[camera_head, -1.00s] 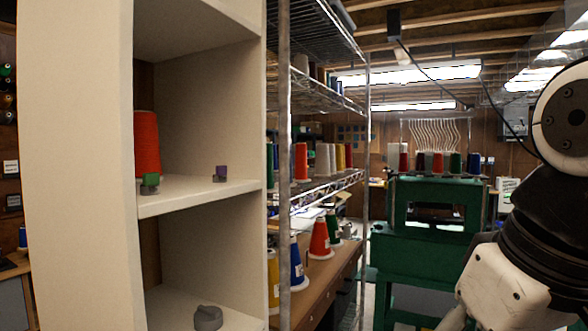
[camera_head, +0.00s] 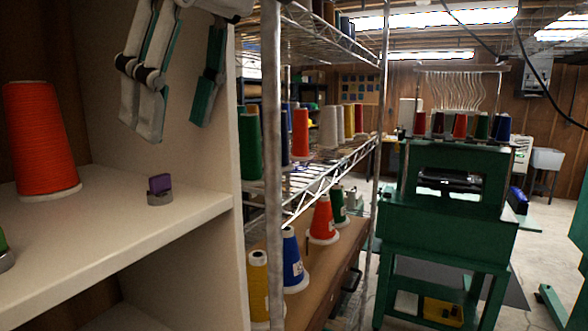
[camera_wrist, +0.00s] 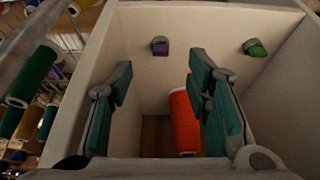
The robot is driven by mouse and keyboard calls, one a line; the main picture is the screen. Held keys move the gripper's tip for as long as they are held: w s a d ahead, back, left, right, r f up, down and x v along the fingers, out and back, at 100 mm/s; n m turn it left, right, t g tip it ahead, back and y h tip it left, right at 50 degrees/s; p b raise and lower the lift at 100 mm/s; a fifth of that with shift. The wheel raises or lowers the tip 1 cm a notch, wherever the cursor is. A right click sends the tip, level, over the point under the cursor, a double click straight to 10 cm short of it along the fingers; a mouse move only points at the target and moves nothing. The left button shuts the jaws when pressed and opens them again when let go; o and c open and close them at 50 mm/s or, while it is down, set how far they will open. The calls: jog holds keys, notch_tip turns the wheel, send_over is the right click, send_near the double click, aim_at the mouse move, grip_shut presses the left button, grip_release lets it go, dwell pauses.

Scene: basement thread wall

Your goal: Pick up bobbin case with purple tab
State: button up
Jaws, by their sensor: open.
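The bobbin case with the purple tab (camera_head: 160,190) is a small grey disc with a purple block on top. It sits on the cream shelf (camera_head: 110,245) near its right front. In the wrist view the same bobbin case (camera_wrist: 160,46) lies beyond the fingers, roughly between them in the picture. My gripper (camera_head: 172,115) hangs above the shelf, up and apart from the bobbin case. In the wrist view my gripper (camera_wrist: 160,85) is open and empty, with its green-padded fingers spread wide.
A red thread cone (camera_head: 39,140) stands at the shelf's left. A bobbin case with a green tab (camera_wrist: 255,48) sits on the same shelf. The shelf unit's right side panel (camera_head: 205,130) is close to my gripper. A wire rack (camera_head: 272,200) with several thread cones stands to the right.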

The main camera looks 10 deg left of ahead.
aim_at(162, 176)
jog(key=shift+a+f, duration=0.3)
jog(key=shift+f, duration=0.05)
jog(key=x, duration=0.6)
jog(key=shift+w+a+f, duration=0.1)
jog(key=shift+a+f, duration=0.05)
jog(key=shift+f, duration=0.1)
jog(key=shift+c, duration=0.2)
jog(key=c, duration=0.9)
